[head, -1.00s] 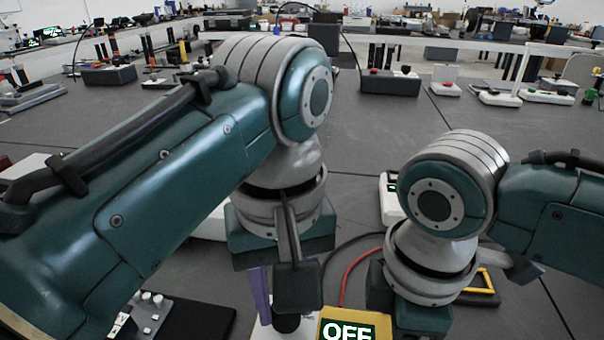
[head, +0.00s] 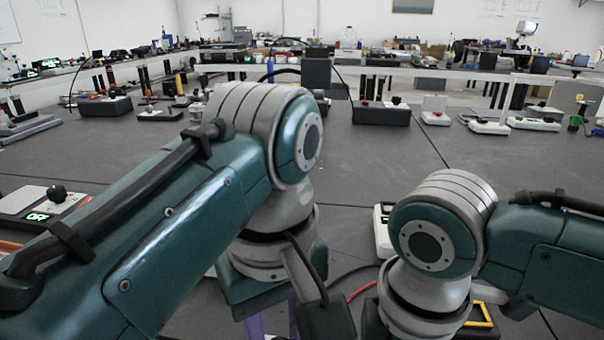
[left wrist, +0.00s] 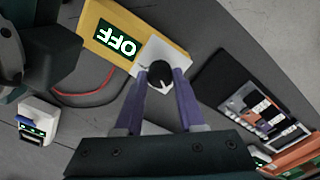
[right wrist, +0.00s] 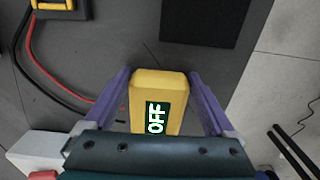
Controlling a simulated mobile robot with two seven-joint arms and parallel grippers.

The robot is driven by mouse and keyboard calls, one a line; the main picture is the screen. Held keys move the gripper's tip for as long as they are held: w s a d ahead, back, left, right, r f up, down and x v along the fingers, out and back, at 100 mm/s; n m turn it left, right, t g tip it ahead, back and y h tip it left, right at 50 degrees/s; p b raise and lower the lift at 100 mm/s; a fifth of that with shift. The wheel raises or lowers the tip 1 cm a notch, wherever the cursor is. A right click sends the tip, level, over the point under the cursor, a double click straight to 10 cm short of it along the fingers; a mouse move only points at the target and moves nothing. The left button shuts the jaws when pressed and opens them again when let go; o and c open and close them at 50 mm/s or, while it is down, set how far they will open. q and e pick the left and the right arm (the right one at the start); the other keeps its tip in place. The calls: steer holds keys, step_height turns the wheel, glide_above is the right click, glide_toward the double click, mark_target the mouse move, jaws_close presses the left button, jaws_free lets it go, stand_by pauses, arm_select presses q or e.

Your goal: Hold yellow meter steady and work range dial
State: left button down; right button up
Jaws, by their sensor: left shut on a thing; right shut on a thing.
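The yellow meter shows in the left wrist view (left wrist: 103,17) and the right wrist view (right wrist: 172,82). Its screen (left wrist: 117,40) reads OFF. A black range dial (left wrist: 160,72) sits on its pale face panel (left wrist: 172,53). My left gripper (left wrist: 160,78) is shut on the dial, one purple finger on each side. My right gripper (right wrist: 158,77) is shut on the meter body, its purple fingers along both sides.
Red and black leads (right wrist: 62,88) run on the dark table beside the meter. A device with a black knob and an OFF screen (head: 40,215) stands at the left. A panel with switches (left wrist: 255,105) lies near the left gripper. The mid-table beyond my arms is mostly clear.

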arm_select(q)
steer(key=c, duration=0.5)
jaws_free()
